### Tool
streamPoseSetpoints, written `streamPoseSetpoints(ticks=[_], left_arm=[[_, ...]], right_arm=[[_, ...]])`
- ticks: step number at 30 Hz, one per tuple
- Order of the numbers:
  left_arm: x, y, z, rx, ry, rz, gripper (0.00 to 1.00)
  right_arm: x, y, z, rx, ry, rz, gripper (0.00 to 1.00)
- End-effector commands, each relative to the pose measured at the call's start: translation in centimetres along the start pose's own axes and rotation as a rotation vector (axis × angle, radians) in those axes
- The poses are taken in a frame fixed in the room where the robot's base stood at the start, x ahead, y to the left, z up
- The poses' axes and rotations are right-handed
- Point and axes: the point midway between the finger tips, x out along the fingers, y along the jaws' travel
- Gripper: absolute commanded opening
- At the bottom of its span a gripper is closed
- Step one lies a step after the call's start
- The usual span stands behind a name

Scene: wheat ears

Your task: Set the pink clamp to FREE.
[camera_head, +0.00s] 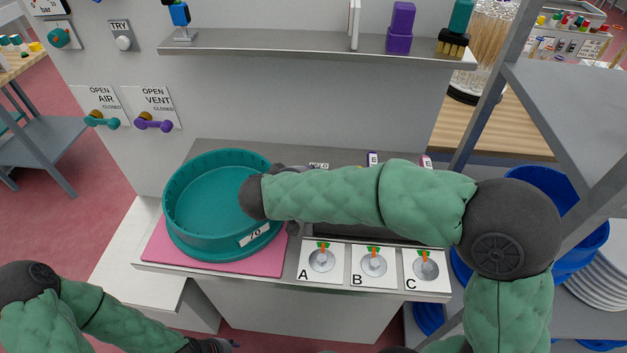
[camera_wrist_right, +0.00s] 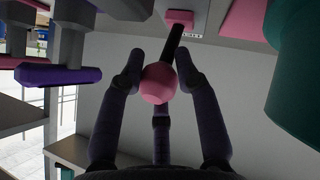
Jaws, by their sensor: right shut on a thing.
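The pink clamp shows in the right wrist view as a round pink knob (camera_wrist_right: 158,86) on a dark stem, which runs up to a pink block (camera_wrist_right: 180,17). A small label with unreadable letters sits beside that block. My right gripper (camera_wrist_right: 157,68) has its dark fingers closed around the knob. In the head view my right arm covers the clamp and most of that gripper. My left gripper (camera_head: 212,345) is at the bottom edge, cut off and away from the bench; its fingers cannot be made out.
A teal round tray (camera_head: 210,195) stands on a pink mat (camera_head: 165,248) left of my right arm. Plates A, B and C (camera_head: 427,265) line the bench front. Teal (camera_head: 102,122) and purple (camera_head: 154,124) handles are on the wall. A shelf (camera_head: 300,42) spans above.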

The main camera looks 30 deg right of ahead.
Motion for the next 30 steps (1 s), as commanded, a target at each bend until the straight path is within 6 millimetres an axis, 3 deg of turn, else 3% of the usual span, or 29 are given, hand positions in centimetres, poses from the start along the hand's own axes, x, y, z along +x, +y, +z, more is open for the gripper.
streamPoseSetpoints(ticks=[1,11,12,14,25,30], left_arm=[[0.1,0.0,0.0,0.0,0.0,0.0,0.42],[0.1,0.0,0.0,0.0,0.0,0.0,0.42],[0.1,0.0,0.0,0.0,0.0,0.0,0.42],[0.1,0.0,0.0,0.0,0.0,0.0,0.42],[0.1,0.0,0.0,0.0,0.0,0.0,0.42],[0.0,0.0,0.0,0.0,0.0,0.0,0.42]], right_arm=[[0.3,-0.3,0.9,-0.009,-0.018,0.002,0.0],[0.3,-0.3,0.9,-0.008,-0.019,0.003,0.0],[0.3,-0.3,0.9,-0.008,-0.019,0.003,0.44],[0.3,-0.3,0.8,-0.008,-0.019,0.002,0.57],[-0.2,-0.1,0.4,0.0,-0.009,0.0,0.57],[-2.2,-0.1,0.2,0.001,-0.005,-0.002,0.57]])
